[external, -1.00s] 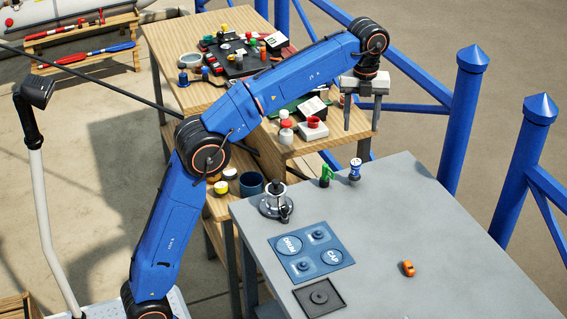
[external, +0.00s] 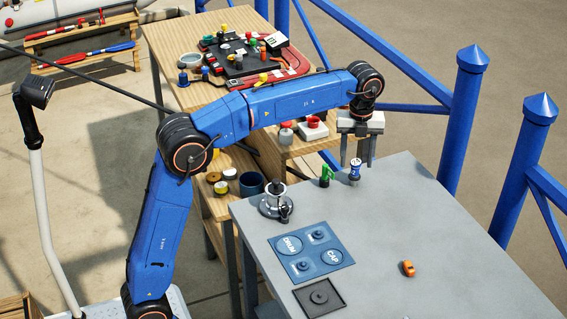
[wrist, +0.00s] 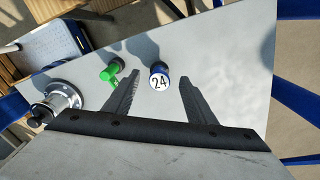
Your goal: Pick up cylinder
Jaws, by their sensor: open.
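A small blue and white cylinder (external: 354,170) stands upright near the far corner of the grey table (external: 440,240). In the wrist view the cylinder (wrist: 159,77) shows a white top marked 24 and lies between the lines of the two fingers, near their tips. My gripper (external: 357,163) points down over it, open and empty. In the wrist view my gripper (wrist: 160,85) has its fingers wide apart. I cannot tell exactly how far the fingertips are above the cylinder.
A green object (external: 325,176) stands close to the left of the cylinder. A silver winch-like part (external: 277,203), a blue panel marked DRUM and CAP (external: 310,253), a dark square plate (external: 319,297) and a small orange item (external: 408,268) are on the table. The right side is mostly clear.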

